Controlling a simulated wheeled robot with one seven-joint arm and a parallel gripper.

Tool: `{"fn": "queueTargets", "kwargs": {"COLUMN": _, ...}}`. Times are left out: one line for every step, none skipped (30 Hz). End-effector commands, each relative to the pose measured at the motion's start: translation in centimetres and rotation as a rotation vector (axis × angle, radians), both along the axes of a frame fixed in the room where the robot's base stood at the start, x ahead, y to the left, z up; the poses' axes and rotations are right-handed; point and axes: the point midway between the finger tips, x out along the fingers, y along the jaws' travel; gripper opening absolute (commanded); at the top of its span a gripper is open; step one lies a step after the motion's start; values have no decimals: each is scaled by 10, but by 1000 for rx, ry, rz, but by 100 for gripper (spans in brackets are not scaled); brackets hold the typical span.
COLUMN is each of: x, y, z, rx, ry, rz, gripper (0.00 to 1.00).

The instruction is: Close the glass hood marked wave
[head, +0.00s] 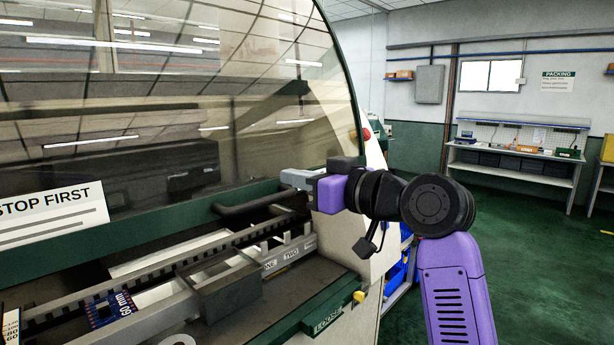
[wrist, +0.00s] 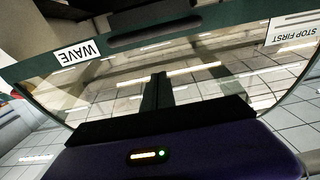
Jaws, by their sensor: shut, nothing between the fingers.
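The glass hood (head: 190,135) is a large curved pane with a dark green frame, filling the left of the head view. Its lower green rail carries a dark bar handle (head: 255,203), and a gap shows between this rail and the machine bed. In the wrist view the hood's rail bears a WAVE label (wrist: 76,52) beside the handle (wrist: 155,34), both upside down. My gripper (head: 290,179) is shut and empty, just above the handle's right end in the head view. In the wrist view its fingers (wrist: 157,92) show against the glass; I cannot tell whether they touch it.
A conveyor rail with a grey box (head: 228,290) lies under the hood, with a LOOSE label (head: 328,318) on the front edge. A STOP FIRST sign (head: 50,215) is on the hood. Open green floor (head: 530,270) and a packing bench (head: 515,158) are at right.

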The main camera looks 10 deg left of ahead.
Motion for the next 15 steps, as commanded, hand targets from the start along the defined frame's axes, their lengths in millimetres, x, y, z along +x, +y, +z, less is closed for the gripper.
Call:
{"fn": "queueTargets", "kwargs": {"x": 6, "y": 10, "z": 3, "rx": -1, "ry": 2, "rz": 3, "gripper": 0}}
{"fn": "queueTargets", "kwargs": {"x": 10, "y": 14, "z": 3, "rx": -1, "ry": 2, "rz": 3, "gripper": 0}}
{"fn": "queueTargets", "kwargs": {"x": 14, "y": 21, "z": 2, "rx": 0, "ry": 3, "rz": 3, "gripper": 0}}
{"fn": "queueTargets", "kwargs": {"x": 18, "y": 26, "z": 1, "rx": -2, "ry": 3, "rz": 3, "gripper": 0}}
{"fn": "queueTargets", "kwargs": {"x": 22, "y": 30, "z": 1, "rx": -2, "ry": 3, "rz": 3, "gripper": 0}}
{"fn": "queueTargets", "kwargs": {"x": 27, "y": 36, "z": 1, "rx": 0, "ry": 3, "rz": 2, "gripper": 0}}
{"fn": "queueTargets", "kwargs": {"x": 30, "y": 40, "z": 1, "rx": -1, "ry": 3, "rz": 2, "gripper": 0}}
{"fn": "queueTargets", "kwargs": {"x": 33, "y": 44, "z": 1, "rx": -2, "ry": 1, "rz": 2, "gripper": 0}}
{"fn": "queueTargets", "kwargs": {"x": 34, "y": 44, "z": -10, "rx": -2, "ry": 5, "rz": 0, "gripper": 0}}
{"fn": "queueTargets", "kwargs": {"x": 34, "y": 44, "z": -15, "rx": -1, "ry": 6, "rz": 0, "gripper": 0}}
{"fn": "queueTargets", "kwargs": {"x": 35, "y": 44, "z": -19, "rx": -1, "ry": 4, "rz": 0, "gripper": 0}}
{"fn": "queueTargets", "kwargs": {"x": 35, "y": 45, "z": -24, "rx": -1, "ry": 4, "rz": -1, "gripper": 0}}
{"fn": "queueTargets", "kwargs": {"x": 35, "y": 45, "z": -27, "rx": -1, "ry": 4, "rz": 0, "gripper": 0}}
{"fn": "queueTargets", "kwargs": {"x": 36, "y": 46, "z": -30, "rx": 0, "ry": 3, "rz": -1, "gripper": 0}}
{"fn": "queueTargets", "kwargs": {"x": 36, "y": 46, "z": -33, "rx": 0, "ry": 1, "rz": -1, "gripper": 0}}
